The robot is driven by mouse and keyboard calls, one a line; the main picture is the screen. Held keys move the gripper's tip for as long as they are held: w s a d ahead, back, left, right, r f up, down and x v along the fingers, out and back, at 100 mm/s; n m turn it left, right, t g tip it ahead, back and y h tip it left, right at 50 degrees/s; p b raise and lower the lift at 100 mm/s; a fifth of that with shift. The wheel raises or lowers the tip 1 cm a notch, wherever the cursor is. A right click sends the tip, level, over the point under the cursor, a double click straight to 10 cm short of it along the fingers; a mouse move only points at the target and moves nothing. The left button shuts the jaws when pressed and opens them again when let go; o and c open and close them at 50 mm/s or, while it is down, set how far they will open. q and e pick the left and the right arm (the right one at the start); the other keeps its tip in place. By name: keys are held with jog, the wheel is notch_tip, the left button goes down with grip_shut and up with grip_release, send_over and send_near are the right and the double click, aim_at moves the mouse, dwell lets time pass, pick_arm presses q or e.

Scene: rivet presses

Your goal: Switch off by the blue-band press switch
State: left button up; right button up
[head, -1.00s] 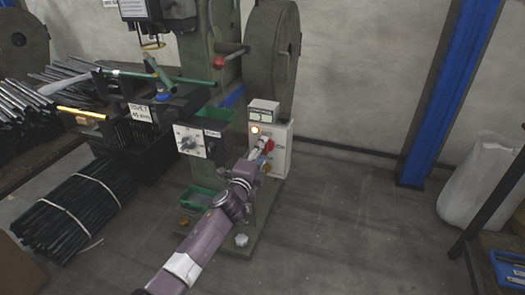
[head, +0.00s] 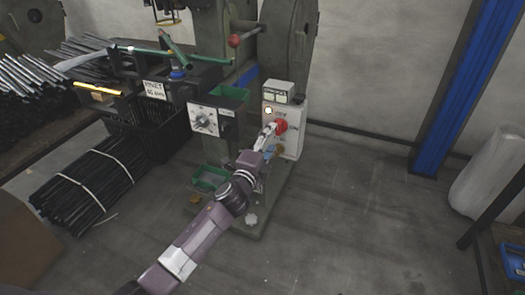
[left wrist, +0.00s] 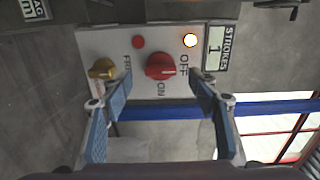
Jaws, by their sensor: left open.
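The press's control box (head: 297,122) is white, with a red rotary switch (head: 281,126) on its front. A blue band (head: 248,76) shows on the press body behind the box. My left gripper (head: 268,134) is just in front of the red switch. In the left wrist view its two blue-padded fingers (left wrist: 160,92) are apart, with the switch ahead between them and nothing held. My right gripper is not in view.
A yellow knob (left wrist: 102,69) and a small red lamp (left wrist: 138,42) share the panel. Bundled black rods (head: 88,182) lie on the floor.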

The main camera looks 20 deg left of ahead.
pick_arm(q)
jog(key=s, duration=0.7)
jog(key=shift+a, duration=0.1)
